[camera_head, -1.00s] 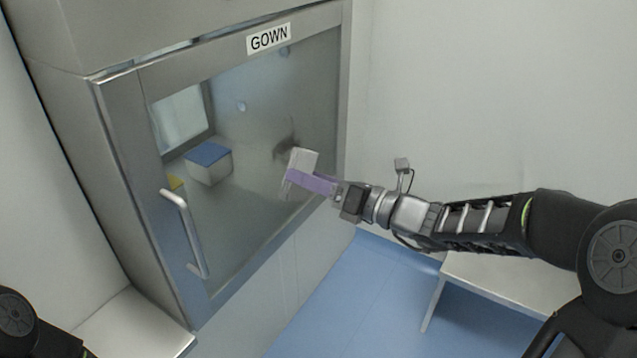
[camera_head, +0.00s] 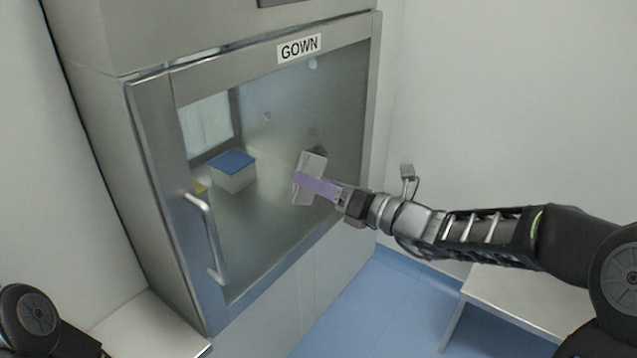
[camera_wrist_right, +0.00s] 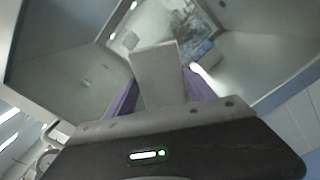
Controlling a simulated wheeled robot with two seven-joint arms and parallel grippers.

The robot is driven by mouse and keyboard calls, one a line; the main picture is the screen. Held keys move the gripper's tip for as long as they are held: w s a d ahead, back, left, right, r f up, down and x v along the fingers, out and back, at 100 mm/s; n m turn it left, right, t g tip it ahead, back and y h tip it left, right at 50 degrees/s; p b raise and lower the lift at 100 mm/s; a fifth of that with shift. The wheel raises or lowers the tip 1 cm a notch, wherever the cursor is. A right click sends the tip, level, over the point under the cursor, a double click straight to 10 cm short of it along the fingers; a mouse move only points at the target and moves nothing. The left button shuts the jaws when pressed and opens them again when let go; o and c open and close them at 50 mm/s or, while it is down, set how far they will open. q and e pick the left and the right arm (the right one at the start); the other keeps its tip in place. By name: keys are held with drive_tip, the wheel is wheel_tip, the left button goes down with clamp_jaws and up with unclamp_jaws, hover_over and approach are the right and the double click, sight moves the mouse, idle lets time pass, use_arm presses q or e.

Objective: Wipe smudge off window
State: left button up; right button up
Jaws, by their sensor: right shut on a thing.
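The window (camera_head: 270,205) is the glass pane of a steel cabinet door under a "GOWN" label. A small dark patch of the smudge (camera_head: 321,151) shows at the top edge of a pale grey-white wipe (camera_head: 310,165); the wipe may hide more of it. My right gripper (camera_head: 318,185), with purple fingers, is shut on the wipe and holds it at the glass, tilted. I cannot tell whether it presses on the pane. In the right wrist view the wipe (camera_wrist_right: 157,72) stands between the two purple fingers. My left gripper is out of view.
The door has a vertical steel handle (camera_head: 207,238) at its left. A white box with a blue lid (camera_head: 232,162) shows behind the glass. A white bench (camera_head: 525,305) stands at the lower right, and a pale surface (camera_head: 150,330) lies at the lower left. Blue floor is open between.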

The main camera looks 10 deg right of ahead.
sight(323, 172)
drive_tip(key=shift+w+a, duration=0.4)
drive_tip(key=shift+w, duration=0.1)
drive_tip(key=shift+d, duration=0.1)
idle(0.3)
drive_tip(key=shift+w+d+r+p, duration=0.1)
drive_tip(key=shift+w+d+p, duration=0.55)
drive_tip(key=shift+w+d, duration=0.45)
drive_tip(key=shift+d, duration=0.3)
drive_tip(key=shift+w+d+p, duration=0.8)
drive_tip(key=shift+w+d, duration=0.45)
drive_tip(key=shift+d, duration=0.1)
